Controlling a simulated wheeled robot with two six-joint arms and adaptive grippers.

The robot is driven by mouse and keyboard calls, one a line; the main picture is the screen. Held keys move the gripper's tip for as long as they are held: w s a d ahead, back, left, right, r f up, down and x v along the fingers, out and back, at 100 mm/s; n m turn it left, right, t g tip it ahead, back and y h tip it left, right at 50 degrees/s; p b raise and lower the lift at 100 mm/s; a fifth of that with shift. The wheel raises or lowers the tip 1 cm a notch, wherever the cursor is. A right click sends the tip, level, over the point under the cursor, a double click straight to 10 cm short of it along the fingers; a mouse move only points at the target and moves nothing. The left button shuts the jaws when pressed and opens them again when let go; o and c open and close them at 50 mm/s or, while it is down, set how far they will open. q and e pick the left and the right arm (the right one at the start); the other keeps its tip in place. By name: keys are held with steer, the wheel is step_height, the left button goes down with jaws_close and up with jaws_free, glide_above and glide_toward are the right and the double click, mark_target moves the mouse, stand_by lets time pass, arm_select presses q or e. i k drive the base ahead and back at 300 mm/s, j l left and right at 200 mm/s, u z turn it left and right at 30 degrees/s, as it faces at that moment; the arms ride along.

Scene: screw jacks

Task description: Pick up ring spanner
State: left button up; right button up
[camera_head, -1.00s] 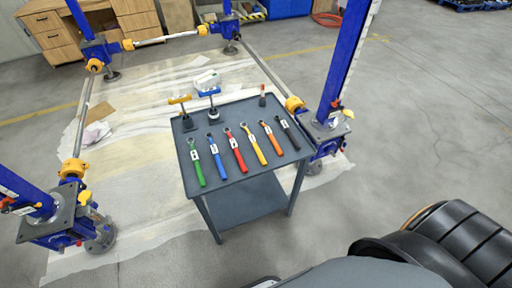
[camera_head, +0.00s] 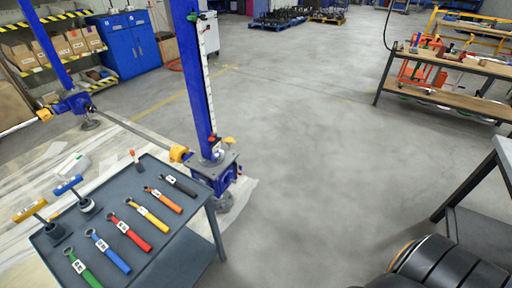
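Several ring spanners lie in a row on a small grey table (camera_head: 192,240) at the lower left. They have coloured handles with white labels: green (camera_head: 88,277), blue (camera_head: 113,256), red (camera_head: 132,237), yellow (camera_head: 151,218), orange (camera_head: 167,202) and black (camera_head: 180,186). Their ring ends point away toward the upper left. The task does not single out one colour. Neither of my grippers is in view. A dark ribbed part of my own body shows at the lower right.
Behind the spanners stand tools with yellow (camera_head: 29,210) and blue (camera_head: 68,185) handles. A blue screw jack column (camera_head: 190,75) rises just behind the table. A workbench (camera_head: 450,65) stands at the back right. The middle floor is clear.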

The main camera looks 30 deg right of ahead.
mark_target(159, 224)
steer(key=i+l, duration=0.15)
steer(key=l, duration=0.25)
steer(key=i+l, duration=0.15)
steer(key=l, duration=0.25)
steer(key=i+l, duration=0.15)
steer(key=l, duration=0.25)
steer(key=i+l, duration=0.1)
steer(key=l, duration=0.3)
